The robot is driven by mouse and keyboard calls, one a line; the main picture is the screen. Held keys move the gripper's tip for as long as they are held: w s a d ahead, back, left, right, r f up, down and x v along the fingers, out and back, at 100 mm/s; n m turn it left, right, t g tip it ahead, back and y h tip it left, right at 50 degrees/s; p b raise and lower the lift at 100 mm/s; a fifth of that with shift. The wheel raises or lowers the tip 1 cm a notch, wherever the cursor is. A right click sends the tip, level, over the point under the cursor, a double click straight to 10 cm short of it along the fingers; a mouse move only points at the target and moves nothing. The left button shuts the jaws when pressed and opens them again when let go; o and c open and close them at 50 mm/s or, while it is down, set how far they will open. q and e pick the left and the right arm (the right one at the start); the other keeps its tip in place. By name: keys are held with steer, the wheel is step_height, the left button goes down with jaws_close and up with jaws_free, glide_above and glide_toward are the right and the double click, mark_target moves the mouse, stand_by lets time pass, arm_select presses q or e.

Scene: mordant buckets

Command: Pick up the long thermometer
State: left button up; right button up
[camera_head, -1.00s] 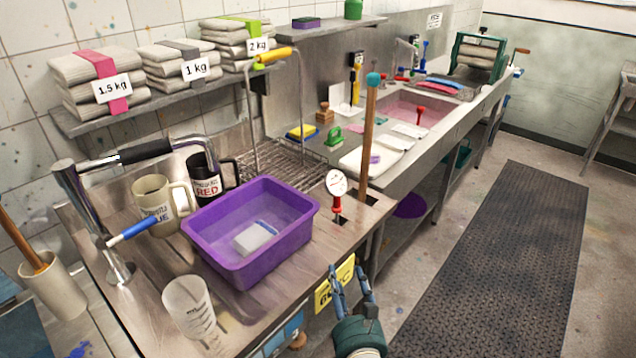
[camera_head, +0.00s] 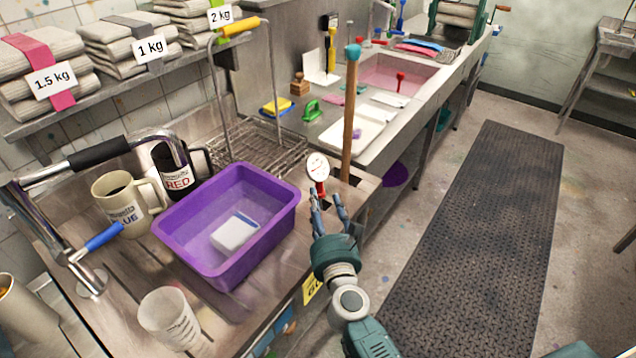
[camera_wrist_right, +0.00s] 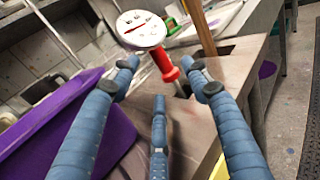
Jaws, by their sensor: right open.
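The long thermometer (camera_head: 318,172) has a round white dial and a red collar. It stands upright at the counter's edge, right of the purple tub, and its lower part is hidden. In the right wrist view the dial (camera_wrist_right: 141,29) and red collar show just beyond the fingertips. My right gripper (camera_head: 329,200) is open and empty, its blue fingers just below and in front of the thermometer in the head view. In the wrist view the right gripper (camera_wrist_right: 160,75) has its fingers spread, with the red collar between and beyond them. My left gripper is not in view.
The purple tub (camera_head: 283,215) holding a white block stands close left. A wooden stick (camera_head: 349,120) with a teal top stands close behind the thermometer. Two mugs, a clear beaker (camera_head: 168,318) and a bent metal pipe are further left.

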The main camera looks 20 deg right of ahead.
mark_target(318, 190)
steer(key=w, duration=0.3)
steer(key=shift+d+f, duration=0.15)
steer(key=shift+f, duration=0.15)
steer(key=w, duration=0.3)
steer(key=shift+d+f, duration=0.15)
steer(key=shift+f, duration=0.1)
steer(key=shift+s, duration=0.1)
steer(key=shift+c, duration=0.2)
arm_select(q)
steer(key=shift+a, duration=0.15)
arm_select(e)
steer(key=shift+r, duration=0.1)
jaws_close()
